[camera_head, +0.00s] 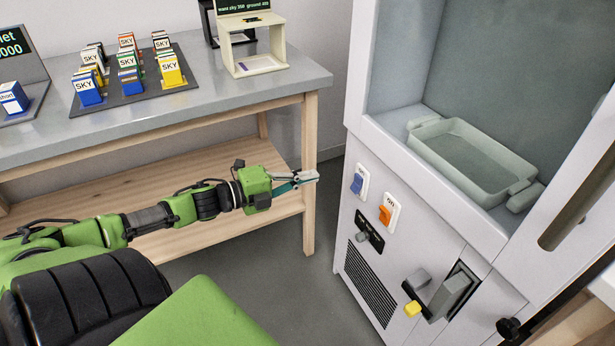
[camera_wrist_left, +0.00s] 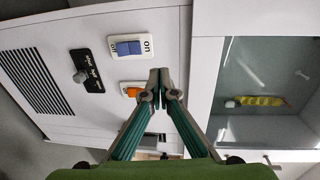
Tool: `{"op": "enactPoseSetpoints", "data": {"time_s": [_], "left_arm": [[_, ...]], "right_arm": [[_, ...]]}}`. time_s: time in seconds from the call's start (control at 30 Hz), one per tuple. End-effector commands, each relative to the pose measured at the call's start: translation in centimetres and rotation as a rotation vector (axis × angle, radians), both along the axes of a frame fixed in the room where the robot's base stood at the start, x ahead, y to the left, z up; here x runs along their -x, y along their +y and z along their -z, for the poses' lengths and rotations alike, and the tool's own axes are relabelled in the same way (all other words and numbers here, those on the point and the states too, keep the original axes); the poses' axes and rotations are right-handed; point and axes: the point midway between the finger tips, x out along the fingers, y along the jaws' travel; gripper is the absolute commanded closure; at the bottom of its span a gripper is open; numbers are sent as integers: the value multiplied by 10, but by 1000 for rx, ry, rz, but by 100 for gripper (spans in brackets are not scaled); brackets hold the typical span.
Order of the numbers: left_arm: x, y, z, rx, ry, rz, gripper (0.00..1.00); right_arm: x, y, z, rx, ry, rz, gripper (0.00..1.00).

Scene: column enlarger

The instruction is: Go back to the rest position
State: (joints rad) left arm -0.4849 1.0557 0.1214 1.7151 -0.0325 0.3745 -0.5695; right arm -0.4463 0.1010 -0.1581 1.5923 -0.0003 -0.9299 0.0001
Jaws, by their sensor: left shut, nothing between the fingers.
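My left gripper (camera_head: 306,177) is at the end of the green and black left arm, in the gap between the table and the white cabinet (camera_head: 400,240). Its fingers are together with nothing between them. In the left wrist view its closed fingertips (camera_wrist_left: 160,84) point toward the cabinet front, close to the switches in the picture; I see no contact. The blue switch (camera_head: 357,184) and the orange switch (camera_head: 386,213) are on the cabinet front; the blue one also shows in the left wrist view (camera_wrist_left: 129,48). My right gripper is not in view.
A grey-topped table (camera_head: 230,105) with a wooden lower shelf stands at left. It bears several SKY boxes on a dark mat (camera_head: 140,100) and a cream stand (camera_head: 256,64). A pale tray (camera_head: 470,158) sits in the cabinet recess. A lever (camera_head: 447,294) sticks out low on the cabinet.

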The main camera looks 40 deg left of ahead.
Motion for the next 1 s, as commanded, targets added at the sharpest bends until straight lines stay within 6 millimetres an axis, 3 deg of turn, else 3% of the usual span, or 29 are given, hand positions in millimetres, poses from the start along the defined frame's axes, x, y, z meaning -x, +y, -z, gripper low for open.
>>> {"op": "enactPoseSetpoints", "data": {"time_s": [0.47,0.57,0.77,1.0], "left_arm": [[1,-2,6,18,15,-20,100],[5,-8,25,82,74,-94,100],[33,-36,93,331,316,-387,100],[105,-95,156,641,663,-755,100]], "right_arm": [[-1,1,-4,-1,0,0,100],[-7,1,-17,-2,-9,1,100],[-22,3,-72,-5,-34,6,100],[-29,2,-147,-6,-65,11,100]]}}
